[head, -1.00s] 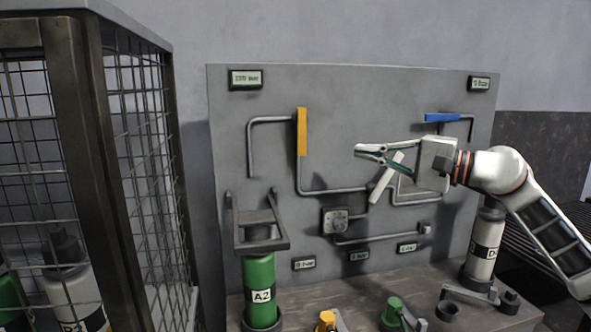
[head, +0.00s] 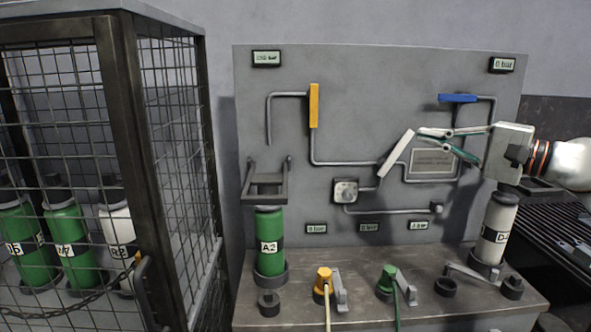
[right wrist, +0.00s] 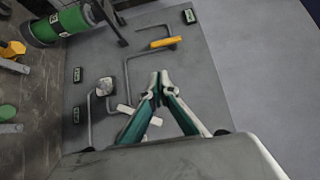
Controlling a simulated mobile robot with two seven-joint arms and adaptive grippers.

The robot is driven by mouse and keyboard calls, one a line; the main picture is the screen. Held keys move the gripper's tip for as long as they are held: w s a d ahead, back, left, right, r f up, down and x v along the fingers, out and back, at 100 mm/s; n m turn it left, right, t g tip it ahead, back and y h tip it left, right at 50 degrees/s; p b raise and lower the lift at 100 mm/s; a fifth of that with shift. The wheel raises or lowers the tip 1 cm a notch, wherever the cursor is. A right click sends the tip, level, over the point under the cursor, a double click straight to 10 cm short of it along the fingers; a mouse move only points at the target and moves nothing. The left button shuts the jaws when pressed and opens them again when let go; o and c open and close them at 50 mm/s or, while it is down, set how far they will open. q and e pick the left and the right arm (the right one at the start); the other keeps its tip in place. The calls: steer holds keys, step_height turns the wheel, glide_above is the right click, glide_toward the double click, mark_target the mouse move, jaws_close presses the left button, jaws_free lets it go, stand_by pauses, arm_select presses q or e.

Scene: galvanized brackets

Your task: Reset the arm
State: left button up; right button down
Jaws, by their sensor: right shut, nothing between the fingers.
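My right gripper (head: 424,138) is in front of the grey pipe panel (head: 260,200), with its arm coming in from the right. Its green and white fingers are shut and empty; in the right wrist view the fingertips (right wrist: 159,78) meet. In the head view the tips are just right of the top of a tilted white lever (head: 397,153); I cannot tell the gap in depth. A blue handle (head: 457,98) lies level above the gripper. A yellow handle (head: 314,105) stands upright at left and also shows in the right wrist view (right wrist: 168,42). My left gripper is not in view.
A green cylinder marked A2 (head: 270,262) stands under an open bracket (head: 265,186) at the panel's left. A light cylinder (head: 497,230) stands at right, below my gripper. Yellow (head: 324,282) and green (head: 388,280) fittings sit on the bench. A mesh cage (head: 178,150) stands at left.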

steer(key=s+a+f+m+t+y, duration=0.1)
steer(key=s+a+f+m, duration=0.15)
steer(key=f+m, duration=0.45)
steer(key=s+a+f+m+y, duration=0.1)
steer(key=a+f+m+y, duration=0.1)
steer(key=a+f+m, duration=0.35)
steer(key=s+d+f+m+t+h+p, duration=0.1)
steer(key=s+f+m+t+h, duration=0.2)
steer(key=f+m, duration=0.85)
steer(key=s+d+f+m+t+h+p, duration=0.1)
steer(key=s+f+m+t+h, duration=0.3)
steer(key=f+m, duration=0.75)
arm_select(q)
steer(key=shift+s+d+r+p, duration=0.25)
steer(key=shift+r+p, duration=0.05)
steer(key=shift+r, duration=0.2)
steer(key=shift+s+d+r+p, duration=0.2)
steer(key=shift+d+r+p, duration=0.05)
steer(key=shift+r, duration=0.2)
arm_select(e)
steer(key=s+f+m+g+h, duration=0.6)
steer(key=s+f+m+g, duration=0.4)
steer(key=s+f+m, duration=1.3)
step_height(320, 180, down, 4)
steer(key=shift+s+a+r+h, duration=0.15)
steer(key=shift+s+a+h, duration=0.25)
steer(key=shift+s, duration=0.3)
